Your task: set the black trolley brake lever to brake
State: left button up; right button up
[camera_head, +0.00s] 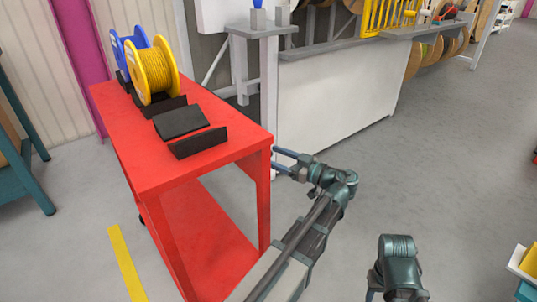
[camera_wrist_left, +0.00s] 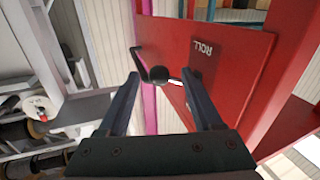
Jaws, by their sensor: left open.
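The red trolley (camera_head: 185,180) stands left of centre in the head view. My left gripper (camera_head: 277,159) is beside the trolley's right end. In the left wrist view it is open, with the knob appearing between its fingertips; contact cannot be told.
A yellow reel (camera_head: 155,72) and a blue reel (camera_head: 128,45) stand on the trolley top with black cradle blocks (camera_head: 182,122). A white counter (camera_head: 335,95) stands behind. A white-edged tray (camera_head: 522,265) is at far right.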

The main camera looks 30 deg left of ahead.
pick_arm(q)
jog(key=shift+w+a, duration=0.1)
jog(key=shift+a, duration=1.15)
grip_shut()
jog(key=shift+r, duration=0.1)
dwell(0.5)
